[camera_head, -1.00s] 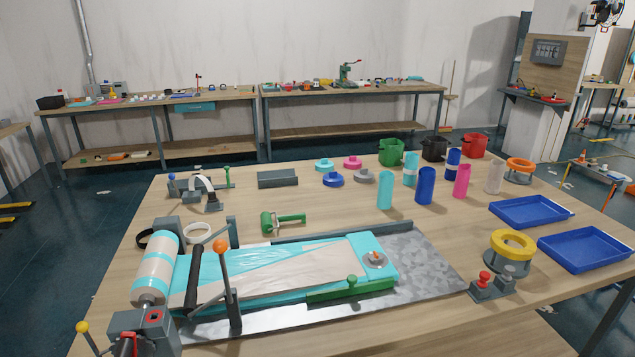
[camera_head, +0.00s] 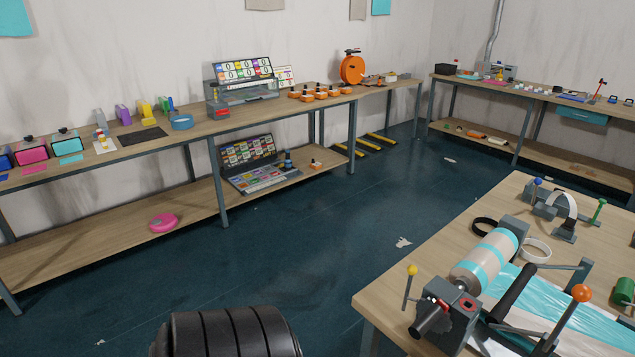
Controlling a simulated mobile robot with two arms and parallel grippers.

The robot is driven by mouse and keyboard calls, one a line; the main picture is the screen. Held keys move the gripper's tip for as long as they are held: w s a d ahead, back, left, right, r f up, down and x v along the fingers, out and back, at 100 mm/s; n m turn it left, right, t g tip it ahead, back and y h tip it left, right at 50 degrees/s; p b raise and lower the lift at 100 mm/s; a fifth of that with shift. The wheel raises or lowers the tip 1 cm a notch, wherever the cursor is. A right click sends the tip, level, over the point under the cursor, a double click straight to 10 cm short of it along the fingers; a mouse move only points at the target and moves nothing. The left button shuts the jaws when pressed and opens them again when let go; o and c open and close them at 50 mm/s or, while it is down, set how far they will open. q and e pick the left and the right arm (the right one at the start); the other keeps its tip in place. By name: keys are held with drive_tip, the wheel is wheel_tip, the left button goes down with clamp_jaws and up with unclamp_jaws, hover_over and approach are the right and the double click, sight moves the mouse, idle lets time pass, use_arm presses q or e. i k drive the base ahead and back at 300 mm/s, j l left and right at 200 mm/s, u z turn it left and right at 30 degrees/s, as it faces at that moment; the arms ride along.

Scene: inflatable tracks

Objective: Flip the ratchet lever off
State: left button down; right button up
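A roll fixture stands at the near left corner of the wooden table, at the right of the view. Its roll (camera_head: 484,262), striped beige and turquoise, is mounted between grey blocks. A thin lever with a yellow ball (camera_head: 411,271) stands upright beside the grey end block (camera_head: 446,311), which carries a red-marked part and a black handle. A longer dark lever with an orange ball (camera_head: 581,293) leans over the turquoise sheet. I cannot tell which lever is the ratchet lever. Neither gripper is in view, and nothing touches the levers.
A black ribbed part, likely my own arm, shows at the bottom. Dark floor lies open left of the table (camera_head: 375,292). A long wooden bench (camera_head: 190,137) with boxes and orange items runs along the left wall. Another bench (camera_head: 535,99) stands at the back right.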

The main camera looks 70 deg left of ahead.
sight(411, 270)
drive_tip(key=u, duration=1.5)
